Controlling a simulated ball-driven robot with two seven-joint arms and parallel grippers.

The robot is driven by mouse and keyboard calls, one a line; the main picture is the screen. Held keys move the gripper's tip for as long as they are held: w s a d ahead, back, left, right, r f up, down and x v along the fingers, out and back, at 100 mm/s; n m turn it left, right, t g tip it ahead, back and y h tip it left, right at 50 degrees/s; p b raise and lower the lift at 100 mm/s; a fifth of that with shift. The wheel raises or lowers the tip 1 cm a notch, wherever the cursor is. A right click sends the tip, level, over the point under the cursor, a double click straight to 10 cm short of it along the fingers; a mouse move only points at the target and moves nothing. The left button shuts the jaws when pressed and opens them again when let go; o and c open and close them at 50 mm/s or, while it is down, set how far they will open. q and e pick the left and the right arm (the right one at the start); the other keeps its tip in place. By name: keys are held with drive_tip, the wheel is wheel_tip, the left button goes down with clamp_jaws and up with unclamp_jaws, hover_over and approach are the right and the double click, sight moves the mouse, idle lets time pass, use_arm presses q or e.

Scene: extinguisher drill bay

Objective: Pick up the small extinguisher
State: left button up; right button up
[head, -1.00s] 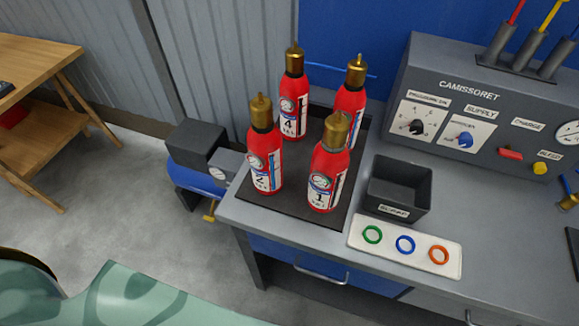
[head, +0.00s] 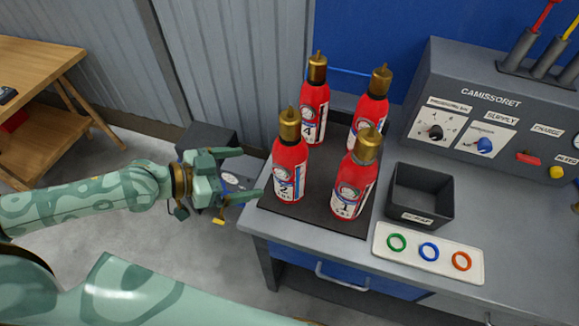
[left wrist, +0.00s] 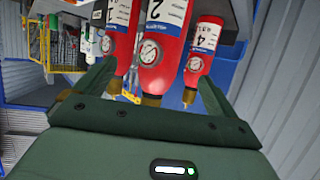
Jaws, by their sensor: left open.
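Several similar red extinguishers with brass tops stand upright on a dark mat (head: 318,214) at the bench's left end. In the head view, extinguisher 2 (head: 289,172) is front left, extinguisher 1 (head: 352,186) front right, extinguisher 4 (head: 313,115) back left, and another (head: 372,106) back right, partly hidden. I cannot tell which one is meant as small. My left gripper (head: 252,172) is open and empty, left of extinguisher 2 and apart from it. In the left wrist view, extinguisher 2 (left wrist: 162,52) appears inverted between the fingers, with extinguishers 1 (left wrist: 119,42) and 4 (left wrist: 203,50) beside it.
A dark open bin (head: 420,195) and a pale tray (head: 428,268) with coloured rings lie right of the extinguishers. A grey control panel (head: 480,110) stands behind. A dark box (head: 205,138) is beyond my left gripper. A wooden table (head: 40,70) stands far left.

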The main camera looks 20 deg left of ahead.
sight(276, 167)
use_arm(q)
drive_tip(key=x, duration=0.7)
drive_tip(key=shift+w+d, duration=0.1)
drive_tip(key=shift+w, duration=0.05)
drive_tip(key=x, duration=0.5)
drive_tip(key=shift+w+r, duration=0.35)
drive_tip(key=shift+w, duration=0.1)
drive_tip(key=c, duration=1.7)
drive_tip(key=shift+r, duration=0.25)
clamp_jaws()
drive_tip(key=shift+w+r, duration=0.1)
